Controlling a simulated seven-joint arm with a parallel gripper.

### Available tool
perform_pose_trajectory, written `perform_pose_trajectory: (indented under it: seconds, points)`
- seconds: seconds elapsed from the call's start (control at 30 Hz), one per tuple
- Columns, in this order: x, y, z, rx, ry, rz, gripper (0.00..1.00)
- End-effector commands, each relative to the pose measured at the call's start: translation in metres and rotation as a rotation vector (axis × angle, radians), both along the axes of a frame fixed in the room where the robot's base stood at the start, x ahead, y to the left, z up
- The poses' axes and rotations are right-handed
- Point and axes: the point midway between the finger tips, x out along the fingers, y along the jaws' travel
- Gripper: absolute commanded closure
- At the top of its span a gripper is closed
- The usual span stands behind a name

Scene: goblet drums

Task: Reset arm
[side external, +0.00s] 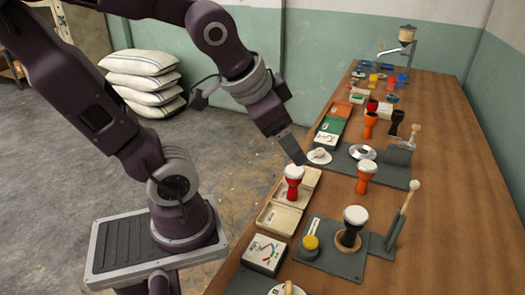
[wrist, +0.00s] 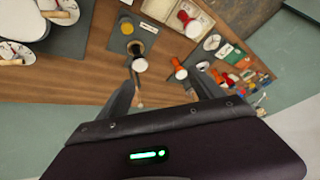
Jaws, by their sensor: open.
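My gripper (side external: 297,156) is open and empty. In the side view its end shows just above the red goblet drum (side external: 293,183), with no clear contact. That drum has a white head and stands in a cream tray (side external: 279,219). An orange drum (side external: 366,178) and a black drum (side external: 351,228), both white-headed, stand to the right on grey mats. In the wrist view the fingers (wrist: 167,77) are spread with nothing between them. The black drum (wrist: 138,63), orange drum (wrist: 180,71) and red drum (wrist: 185,17) show beyond them.
The wooden table (side external: 455,195) holds several more drums and small parts toward the far end. A mallet on a grey stand (side external: 404,213) stands upright at the right. A box (side external: 264,254) lies in front. White sacks (side external: 143,80) are stacked on the floor behind.

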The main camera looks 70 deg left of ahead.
Motion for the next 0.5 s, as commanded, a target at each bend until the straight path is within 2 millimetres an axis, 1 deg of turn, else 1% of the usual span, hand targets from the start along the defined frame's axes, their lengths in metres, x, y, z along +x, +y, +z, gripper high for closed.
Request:
perform_pose_trajectory:
  seconds: [0.03,0.1,0.2,0.5]
  points:
    - [-0.020,-0.017,0.007,-0.054,0.001,-0.001,0.24]
    - [-0.045,-0.035,0.010,-0.120,0.025,0.001,0.24]
    - [-0.062,-0.046,0.011,-0.164,0.047,-0.002,0.24]
    - [-0.063,-0.047,0.011,-0.167,0.052,0.000,0.24]
